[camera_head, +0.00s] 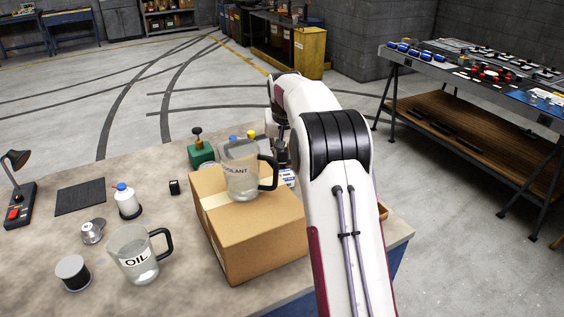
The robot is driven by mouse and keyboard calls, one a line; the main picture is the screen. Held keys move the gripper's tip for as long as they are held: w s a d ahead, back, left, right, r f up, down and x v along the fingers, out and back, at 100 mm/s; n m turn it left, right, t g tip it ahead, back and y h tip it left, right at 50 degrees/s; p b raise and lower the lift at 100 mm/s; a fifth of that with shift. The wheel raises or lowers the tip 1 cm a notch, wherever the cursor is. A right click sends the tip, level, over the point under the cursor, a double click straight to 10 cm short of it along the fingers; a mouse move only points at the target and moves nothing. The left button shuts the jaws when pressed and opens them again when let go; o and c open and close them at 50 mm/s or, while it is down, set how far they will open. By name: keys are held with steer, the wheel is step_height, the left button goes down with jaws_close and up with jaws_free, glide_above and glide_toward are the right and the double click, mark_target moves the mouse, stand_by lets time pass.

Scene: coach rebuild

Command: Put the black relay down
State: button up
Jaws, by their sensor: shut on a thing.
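My gripper (281,150) is at the back of the workbench, behind the cardboard box and just right of the coolant jug. It is dark and partly hidden by my own arm. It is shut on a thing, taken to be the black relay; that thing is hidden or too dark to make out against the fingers. A small black block (174,187) stands on the bench left of the box, apart from my gripper; I cannot tell what it is.
A clear coolant jug (241,178) stands on the cardboard box (257,236). An oil jug (136,262), a white bottle (128,203), a black mat (80,196), a lamp (20,205) and a green object (201,154) stand around. Bare bench (182,225) lies left of the box.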

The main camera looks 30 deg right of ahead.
mark_target(282, 162)
steer(key=shift+f, duration=2.2)
steer(key=shift+f, duration=0.15)
steer(key=o, duration=1)
steer(key=shift+v, duration=3.95)
